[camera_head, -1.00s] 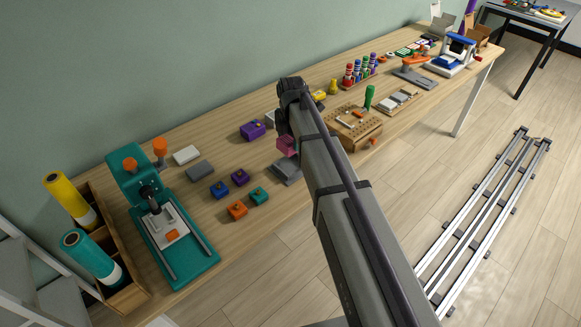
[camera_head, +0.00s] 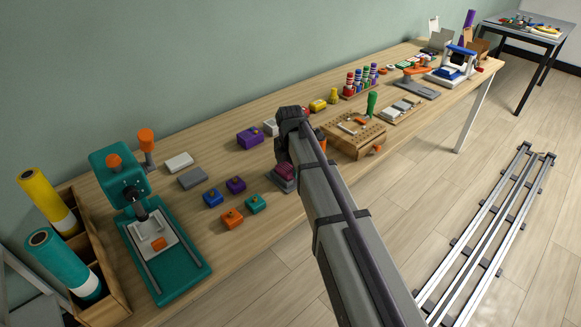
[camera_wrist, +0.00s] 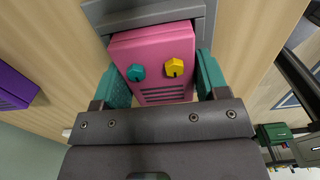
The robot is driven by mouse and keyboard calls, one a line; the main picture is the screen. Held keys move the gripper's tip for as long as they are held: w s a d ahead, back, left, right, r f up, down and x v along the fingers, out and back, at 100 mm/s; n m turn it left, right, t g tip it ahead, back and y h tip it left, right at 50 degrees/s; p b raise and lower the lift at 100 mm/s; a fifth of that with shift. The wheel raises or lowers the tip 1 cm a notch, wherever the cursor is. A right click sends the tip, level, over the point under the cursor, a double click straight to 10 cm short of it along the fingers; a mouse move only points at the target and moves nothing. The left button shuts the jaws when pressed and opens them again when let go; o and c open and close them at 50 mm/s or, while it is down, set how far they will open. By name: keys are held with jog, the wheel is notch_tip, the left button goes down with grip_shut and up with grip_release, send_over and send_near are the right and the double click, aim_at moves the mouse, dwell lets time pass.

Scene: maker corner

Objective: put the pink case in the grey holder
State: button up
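The pink case (camera_head: 284,169) is held by my gripper (camera_wrist: 163,85), whose two teal fingers lie along its left and right sides in the wrist view. The case also shows there as a pink block (camera_wrist: 150,50) with a teal knob, a yellow knob and dark slots. The grey holder (camera_head: 283,183) is on the bench directly under the case, and its rim shows behind the case in the wrist view (camera_wrist: 101,14). The case is at the holder's opening; I cannot tell if it rests on the bottom. In the head view my arm hides the fingers.
A purple case (camera_head: 250,136) lies left of the holder, and also shows in the wrist view (camera_wrist: 12,88). Several small coloured blocks lie nearby, including a teal one (camera_head: 256,203). A wooden pegboard block (camera_head: 352,140) stands right of my arm. A teal press (camera_head: 165,245) stands at left.

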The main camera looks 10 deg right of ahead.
jog(key=o, duration=0.4)
jog(key=shift+c, duration=0.2)
notch_tip(320, 180, up, 13)
jog(key=p, duration=1.2)
jog(key=shift+f, duration=0.2)
jog(key=s+m, duration=2.2)
jog(key=m, duration=0.1)
jog(key=shift+s+m, duration=0.3)
jog(key=shift+m, duration=0.1)
